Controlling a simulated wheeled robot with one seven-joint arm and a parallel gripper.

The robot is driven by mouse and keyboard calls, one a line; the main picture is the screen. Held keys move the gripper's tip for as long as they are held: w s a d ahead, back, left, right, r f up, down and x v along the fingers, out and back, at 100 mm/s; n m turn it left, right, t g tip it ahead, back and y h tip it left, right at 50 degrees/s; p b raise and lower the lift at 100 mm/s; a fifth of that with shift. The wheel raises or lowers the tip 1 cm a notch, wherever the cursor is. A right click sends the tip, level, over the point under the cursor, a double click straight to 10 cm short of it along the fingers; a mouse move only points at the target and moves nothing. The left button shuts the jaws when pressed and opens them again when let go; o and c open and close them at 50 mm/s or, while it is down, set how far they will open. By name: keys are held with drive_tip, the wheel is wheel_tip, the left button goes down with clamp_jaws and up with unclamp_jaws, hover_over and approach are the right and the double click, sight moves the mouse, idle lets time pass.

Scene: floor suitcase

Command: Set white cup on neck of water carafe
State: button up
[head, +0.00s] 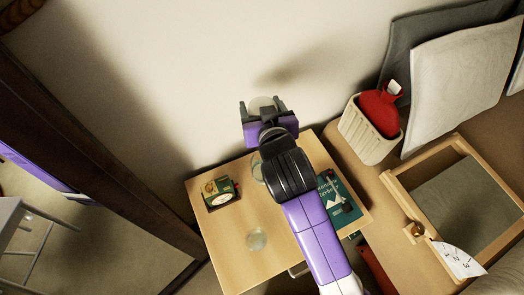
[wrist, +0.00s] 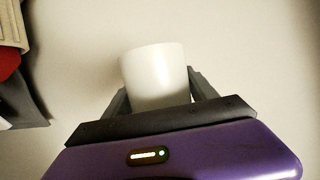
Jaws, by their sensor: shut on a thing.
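The white cup (wrist: 155,72) is held between the two fingers of my gripper (wrist: 160,95) in the wrist view, its wall plain and slightly tilted. In the head view my gripper (head: 262,108) is shut on the cup (head: 262,103), up beyond the far edge of the small wooden table. A clear glass vessel (head: 257,172) stands on the table just below my wrist, partly hidden by my arm; it looks like the water carafe, but its neck is not clear.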

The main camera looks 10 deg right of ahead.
wheel_tip(320, 180, down, 18)
drive_tip(key=shift+f+b, duration=0.2)
drive_tip(key=shift+b, duration=0.75)
drive_tip(key=o, duration=1.4)
drive_tip(key=shift+s, duration=0.1)
drive_tip(key=v, duration=1.2)
drive_tip(key=shift+b, duration=0.35)
